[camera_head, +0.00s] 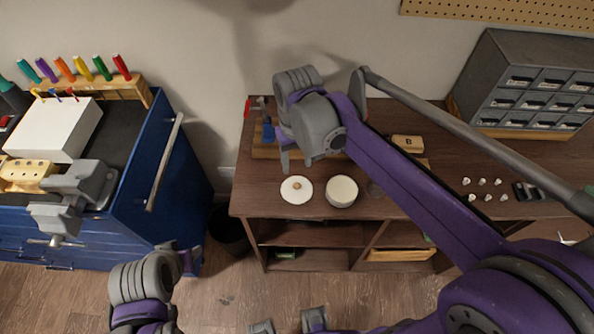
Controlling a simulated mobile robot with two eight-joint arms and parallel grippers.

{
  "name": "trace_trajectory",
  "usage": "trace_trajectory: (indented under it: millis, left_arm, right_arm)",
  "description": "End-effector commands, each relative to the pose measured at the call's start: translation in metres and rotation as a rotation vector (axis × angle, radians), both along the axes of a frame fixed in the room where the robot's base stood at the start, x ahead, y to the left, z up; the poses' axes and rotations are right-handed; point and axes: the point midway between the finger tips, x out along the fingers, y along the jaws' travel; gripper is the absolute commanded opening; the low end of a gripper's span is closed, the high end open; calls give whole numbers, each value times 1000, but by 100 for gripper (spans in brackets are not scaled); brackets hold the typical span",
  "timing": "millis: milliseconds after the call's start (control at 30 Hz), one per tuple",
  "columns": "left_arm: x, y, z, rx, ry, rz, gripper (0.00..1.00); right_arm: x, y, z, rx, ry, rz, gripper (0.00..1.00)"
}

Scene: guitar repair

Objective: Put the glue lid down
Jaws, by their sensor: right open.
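The glue lid (296,189), a white disc with a small tan knob, lies flat on the brown workbench (262,201) near its front edge. A round, pale glue pot (341,192) stands just right of it, apart from it. My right gripper (297,161) is open and empty, pointing down just behind the lid. It appears clear of the lid; its wrist hides part of the bench behind. My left gripper (187,262) is low at the left, away from the bench. Its fingers are mostly hidden, so its opening is unclear.
A wooden rack with blue tools (268,133) stands behind my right gripper. A wooden block marked B (407,144), small white knobs (483,182) and a grey drawer cabinet (530,80) are to the right. A blue tool cabinet (150,190) stands left, past a dark bin (229,232).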

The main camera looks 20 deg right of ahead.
Motion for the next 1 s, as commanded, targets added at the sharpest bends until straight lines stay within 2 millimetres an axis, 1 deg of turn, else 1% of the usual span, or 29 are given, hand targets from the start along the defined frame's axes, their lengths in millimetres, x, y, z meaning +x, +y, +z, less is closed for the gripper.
trace_trajectory:
  millis: [33, 133, 233, 333, 467, 500, 600, 700, 833, 1000]
  left_arm:
    - [0, 0, 1, 0, -1, 0, 50]
    - [1, 0, 2, 0, -1, 0, 50]
    - [1, 0, 2, 0, -2, 0, 50]
    - [1, 0, 2, 0, -2, 0, 50]
    - [1, 0, 2, 0, -1, 0, 50]
    - [1, 0, 2, 0, -1, 0, 50]
    - [1, 0, 2, 0, -1, 0, 50]
    - [1, 0, 2, 0, -1, 0, 50]
    - [1, 0, 2, 0, -1, 0, 50]
    - [1, 0, 2, 0, -2, 0, 50]
  right_arm:
    - [0, 0, 8, 0, 0, 0, 55]
    - [0, 0, 17, 0, 0, 0, 55]
    - [-4, -2, 21, 1, -10, -3, 55]
    - [-18, -11, 19, 8, -53, -15, 55]
    - [-51, -29, 7, 20, -162, -42, 55]
    - [-63, -35, 1, 22, -202, -51, 55]
    - [-89, -47, -15, 27, -297, -72, 55]
    - [-111, -56, -32, 27, -378, -89, 55]
    - [-128, -63, -47, 25, -449, -103, 55]
    - [-135, -66, -54, 24, -482, -109, 55]
